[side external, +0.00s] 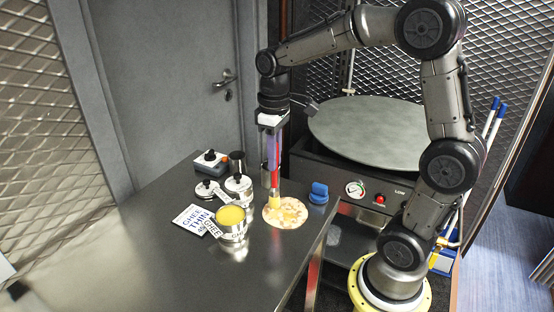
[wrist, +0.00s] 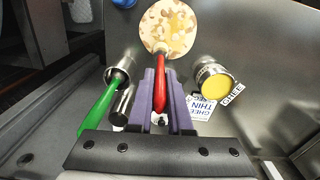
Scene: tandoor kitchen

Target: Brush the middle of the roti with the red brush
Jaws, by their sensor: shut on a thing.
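The roti (side external: 286,213) is a round pale flatbread with brown spots, lying flat on the steel table; it is at the top of the wrist view (wrist: 172,22). My gripper (side external: 271,137) points down over the roti's left part and is shut on the red brush. The red brush (side external: 273,162) hangs upright, its yellowish bristles (side external: 274,194) at the roti's left side; whether they touch is unclear. In the wrist view the red handle (wrist: 159,84) lies between my purple fingers, its head over the roti's near edge. A metal cup of yellow ghee (side external: 231,217) stands left of the roti.
A "GHEE THIN" card (side external: 194,219) lies by the ghee cup. Lidded tins (side external: 239,184) and a small box (side external: 210,160) stand behind. A blue object (side external: 318,192) sits right of the roti. A green-handled brush (wrist: 98,108) rests in a metal cup. A large round griddle (side external: 367,130) stands beyond the table.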

